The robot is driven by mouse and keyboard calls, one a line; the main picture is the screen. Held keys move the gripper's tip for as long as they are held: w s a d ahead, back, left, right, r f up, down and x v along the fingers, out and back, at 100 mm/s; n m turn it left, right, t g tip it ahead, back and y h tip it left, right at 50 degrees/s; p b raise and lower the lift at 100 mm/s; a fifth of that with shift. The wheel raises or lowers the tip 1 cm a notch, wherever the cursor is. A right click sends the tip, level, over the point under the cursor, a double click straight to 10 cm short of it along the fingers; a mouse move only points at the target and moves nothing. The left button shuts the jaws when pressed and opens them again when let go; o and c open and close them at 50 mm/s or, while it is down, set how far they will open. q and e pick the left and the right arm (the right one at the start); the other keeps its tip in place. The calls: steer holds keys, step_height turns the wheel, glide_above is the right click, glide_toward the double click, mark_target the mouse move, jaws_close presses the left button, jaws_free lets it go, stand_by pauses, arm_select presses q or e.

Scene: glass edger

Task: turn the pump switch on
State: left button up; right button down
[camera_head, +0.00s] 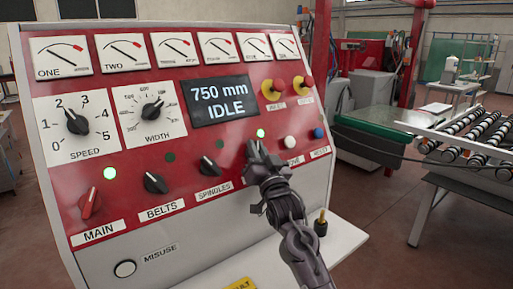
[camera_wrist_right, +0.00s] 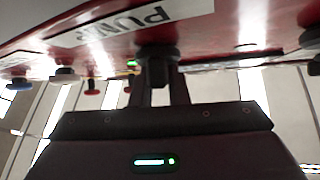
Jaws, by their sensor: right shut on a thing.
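The pump switch is a dark rotary knob (camera_wrist_right: 157,72) on the red panel, beside an upside-down white PUMP label (camera_wrist_right: 135,22) in the right wrist view. My right gripper (camera_head: 257,149) is at the panel, right of the spindles switch (camera_head: 210,166). Its fingers (camera_wrist_right: 158,88) are shut on the pump switch, one on each side. In the head view the gripper hides the switch and most of its label. The small lamp (camera_head: 260,133) just above is lit green. The display (camera_head: 221,101) reads 750 mm, IDLE. My left gripper is not in view.
The red main switch (camera_head: 91,203) has a lit green lamp (camera_head: 110,173). The black belts switch (camera_head: 154,183) and spindles switch have dark lamps. A white button (camera_head: 290,142), a blue button (camera_head: 319,133) and two red mushroom buttons (camera_head: 279,86) sit right of my gripper.

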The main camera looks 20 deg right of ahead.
steer(key=shift+f+m+g+h, duration=0.2)
steer(key=shift+m+g+h, duration=0.3)
steer(key=shift+m+h, duration=1.3)
steer(key=shift+m+p, duration=0.3)
steer(key=c, duration=1.4)
jaws_free()
steer(key=b+v, duration=0.3)
steer(key=v, duration=0.4)
steer(key=shift+s, duration=0.3)
steer(key=shift+f, duration=0.2)
